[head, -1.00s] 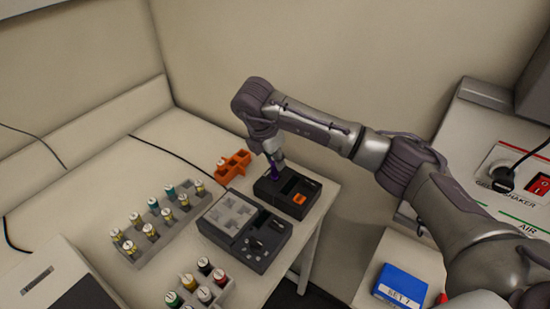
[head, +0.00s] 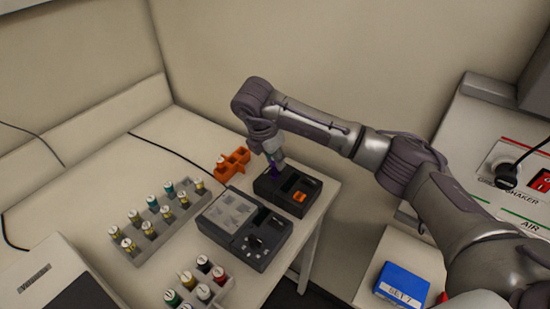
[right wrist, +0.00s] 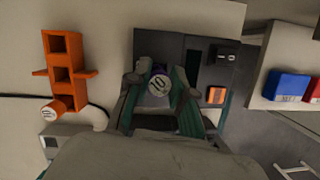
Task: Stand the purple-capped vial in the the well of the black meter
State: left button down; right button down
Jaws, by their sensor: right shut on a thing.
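The purple-capped vial (head: 273,170) shows as a small purple patch at the tip of my right gripper (head: 275,165) in the head view. In the right wrist view its round top, marked 10 (right wrist: 160,84), sits between the two fingers of my right gripper (right wrist: 161,96), which is shut on it. The black meter (head: 312,187), with an orange patch, lies directly below; it also shows in the right wrist view (right wrist: 183,43). The vial is upright or nearly so over the meter's left part. The well is hidden, so I cannot tell whether the vial is in it. My left gripper is not in view.
An orange rack (head: 234,165) stands just left of the meter. A grey device (head: 238,236) lies in front of it. A grey rack of several vials (head: 175,222) and another vial rack (head: 219,291) stand further left and nearer. The table's right edge is close to the meter.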

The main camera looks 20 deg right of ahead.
jog(key=shift+f, duration=0.2)
jog(key=shift+f+b, duration=0.95)
jog(key=shift+f, duration=0.05)
jog(key=shift+f, duration=0.15)
jog(key=c, duration=0.9)
grip_release()
jog(key=shift+r+p, duration=1.6)
jog(key=shift+r, duration=1.95)
